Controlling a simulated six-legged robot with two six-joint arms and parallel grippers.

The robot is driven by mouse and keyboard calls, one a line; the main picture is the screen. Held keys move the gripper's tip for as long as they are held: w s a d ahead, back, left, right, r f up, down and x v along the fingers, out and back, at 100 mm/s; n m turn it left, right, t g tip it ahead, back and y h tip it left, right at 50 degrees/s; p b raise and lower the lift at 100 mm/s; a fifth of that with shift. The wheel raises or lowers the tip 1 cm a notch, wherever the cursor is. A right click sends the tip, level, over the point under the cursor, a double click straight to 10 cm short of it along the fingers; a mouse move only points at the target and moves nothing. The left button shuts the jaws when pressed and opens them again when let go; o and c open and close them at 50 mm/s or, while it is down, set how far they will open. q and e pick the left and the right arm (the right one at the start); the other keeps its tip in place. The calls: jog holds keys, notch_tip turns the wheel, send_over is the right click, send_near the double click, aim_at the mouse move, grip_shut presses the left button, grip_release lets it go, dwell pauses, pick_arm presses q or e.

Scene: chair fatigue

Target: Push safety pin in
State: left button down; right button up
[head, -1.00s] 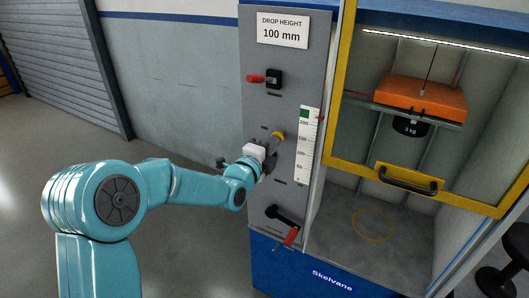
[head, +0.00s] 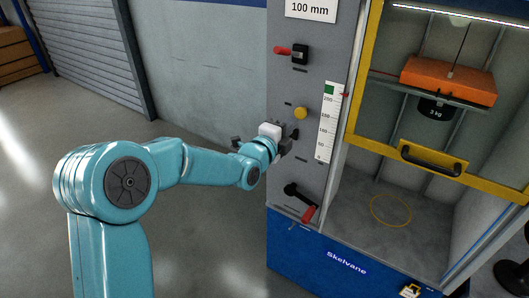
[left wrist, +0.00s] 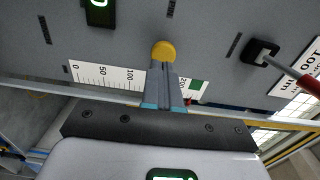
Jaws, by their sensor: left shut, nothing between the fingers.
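A pin with a red handle (head: 283,50) sits at a black block (head: 299,54) high on the grey panel (head: 283,85); how deep it sits is unclear. In the left wrist view, the red handle (left wrist: 303,80) and black block (left wrist: 262,53) are at the right. A round yellow knob (head: 301,113) is lower on the panel. My left gripper (head: 293,134) is shut and empty, just below the knob in the head view. In the left wrist view its closed fingers (left wrist: 164,68) point at the yellow knob (left wrist: 163,50); contact is unclear. My right gripper is out of view.
A white scale (head: 326,122) runs down the panel's right side. A black lever with a red grip (head: 309,214) is below. An orange block (head: 447,82) and a 3 kg weight (head: 436,107) hang inside.

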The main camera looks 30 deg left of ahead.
pick_arm(q)
jog(key=s+b, duration=0.3)
jog(key=s, duration=0.8)
jog(key=s+d+f+n+g+h, duration=0.1)
jog(key=d+f+g, duration=0.2)
jog(key=f, duration=0.7)
jog(key=s+d+f+n+g+h, duration=0.15)
jog(key=d+f, duration=0.25)
jog(key=f, duration=0.5)
jog(key=s+d+f+g, duration=0.1)
jog(key=d+f+g, duration=0.25)
jog(key=f, duration=0.65)
jog(key=s+d+f+n+g, duration=0.3)
jog(key=s+f+n+g, duration=0.1)
jog(key=s+f+n, duration=0.3)
jog(key=s+d+f+n+g, duration=0.3)
jog(key=s+f+n+g, duration=0.2)
jog(key=s+n, duration=0.6)
jog(key=s+f+h, duration=0.1)
jog(key=s+f, duration=0.1)
jog(key=s, duration=0.2)
jog(key=shift+s+f+g+p, duration=0.3)
jog(key=shift+s+f+p, duration=0.05)
jog(key=shift+f+p, duration=0.05)
